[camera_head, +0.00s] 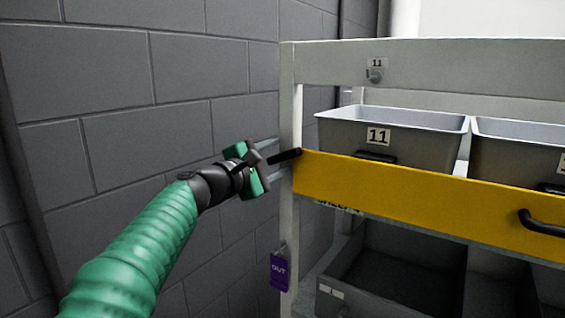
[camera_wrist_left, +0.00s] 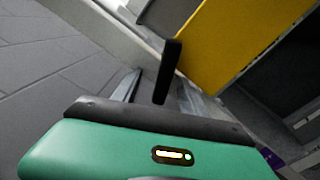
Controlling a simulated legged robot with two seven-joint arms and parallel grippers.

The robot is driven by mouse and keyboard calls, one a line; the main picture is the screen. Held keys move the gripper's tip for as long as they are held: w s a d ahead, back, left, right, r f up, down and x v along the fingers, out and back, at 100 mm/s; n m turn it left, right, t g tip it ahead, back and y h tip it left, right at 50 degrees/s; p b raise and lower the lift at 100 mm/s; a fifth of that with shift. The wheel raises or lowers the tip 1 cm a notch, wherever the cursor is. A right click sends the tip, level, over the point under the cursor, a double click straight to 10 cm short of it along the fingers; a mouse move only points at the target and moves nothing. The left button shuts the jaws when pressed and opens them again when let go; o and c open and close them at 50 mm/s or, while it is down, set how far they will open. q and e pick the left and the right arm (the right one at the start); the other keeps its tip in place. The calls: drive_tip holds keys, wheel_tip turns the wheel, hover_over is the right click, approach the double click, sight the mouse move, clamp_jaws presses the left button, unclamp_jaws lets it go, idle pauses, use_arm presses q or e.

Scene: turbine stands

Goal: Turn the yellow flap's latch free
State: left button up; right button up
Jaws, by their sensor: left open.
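The yellow flap (camera_head: 420,204) spans the front of the rack's middle shelf in the head view, closed upright; it also shows in the left wrist view (camera_wrist_left: 235,38). Its latch, a black lever (camera_head: 285,156), sits at the flap's left end by the rack post and points left, tilted slightly down. In the left wrist view the latch (camera_wrist_left: 168,72) stands out ahead of the gripper. My left gripper (camera_head: 264,166) is open, just left of the latch; whether they touch is unclear. The right gripper is out of view.
Grey bins (camera_head: 400,138) stand behind the flap. A black handle (camera_head: 540,223) is on the flap's right. A purple tag (camera_head: 280,270) hangs on the left post (camera_head: 288,220). A grey block wall (camera_head: 110,120) runs close along the left.

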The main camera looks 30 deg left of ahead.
sight(275, 158)
use_arm(q)
drive_tip(key=shift+s+f+b, duration=0.1)
drive_tip(key=shift+s+b, duration=0.3)
drive_tip(key=shift+s, duration=0.2)
drive_tip(key=s, duration=0.1)
drive_tip(key=s+b, duration=0.1)
drive_tip(key=s, duration=0.2)
drive_tip(key=shift+a, duration=0.35)
drive_tip(key=shift+w, duration=0.1)
drive_tip(key=shift+c, duration=0.3)
